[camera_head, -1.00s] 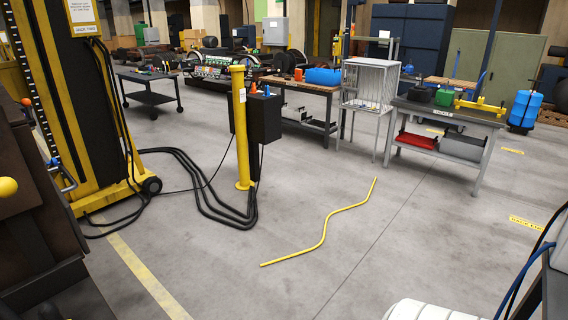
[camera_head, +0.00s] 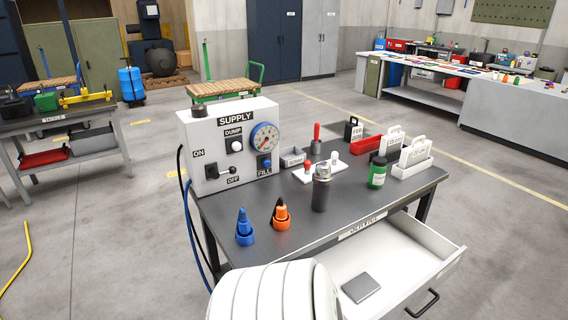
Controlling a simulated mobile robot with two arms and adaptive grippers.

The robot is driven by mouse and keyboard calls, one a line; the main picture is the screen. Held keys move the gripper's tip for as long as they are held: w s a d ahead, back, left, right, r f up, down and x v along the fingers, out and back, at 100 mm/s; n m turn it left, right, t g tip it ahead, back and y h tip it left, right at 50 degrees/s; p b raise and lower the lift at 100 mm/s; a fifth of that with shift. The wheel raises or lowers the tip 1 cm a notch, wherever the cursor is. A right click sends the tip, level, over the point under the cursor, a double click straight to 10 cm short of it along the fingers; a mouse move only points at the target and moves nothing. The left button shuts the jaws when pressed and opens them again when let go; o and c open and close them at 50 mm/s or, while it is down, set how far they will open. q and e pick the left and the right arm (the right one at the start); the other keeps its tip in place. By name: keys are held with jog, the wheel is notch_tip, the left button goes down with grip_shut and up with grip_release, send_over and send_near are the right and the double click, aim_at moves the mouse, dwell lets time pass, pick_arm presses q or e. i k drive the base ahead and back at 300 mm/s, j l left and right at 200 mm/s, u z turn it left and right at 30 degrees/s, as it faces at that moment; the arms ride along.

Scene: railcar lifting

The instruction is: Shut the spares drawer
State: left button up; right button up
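The spares drawer (camera_head: 440,254) is a white drawer under the dark-topped service table, at the bottom right of the head view. It stands pulled out, open towards the viewer. A flat grey block (camera_head: 361,287) lies inside on its floor. A black bar handle (camera_head: 423,303) is on its front face. The drawer's left part is hidden behind a white ribbed shape at the bottom edge, and its near part is cut off by the picture edge. Neither of my grippers is in view.
The service table (camera_head: 347,213) carries a white supply panel (camera_head: 232,147), blue and orange nozzles, a dark cylinder (camera_head: 321,190), a green bottle (camera_head: 377,171) and white tagged holders. The drawer sticks out past the table's front edge. Open floor (camera_head: 510,230) lies to the right.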

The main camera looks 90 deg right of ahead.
aim_at(409, 259)
jog(key=z, duration=3.9)
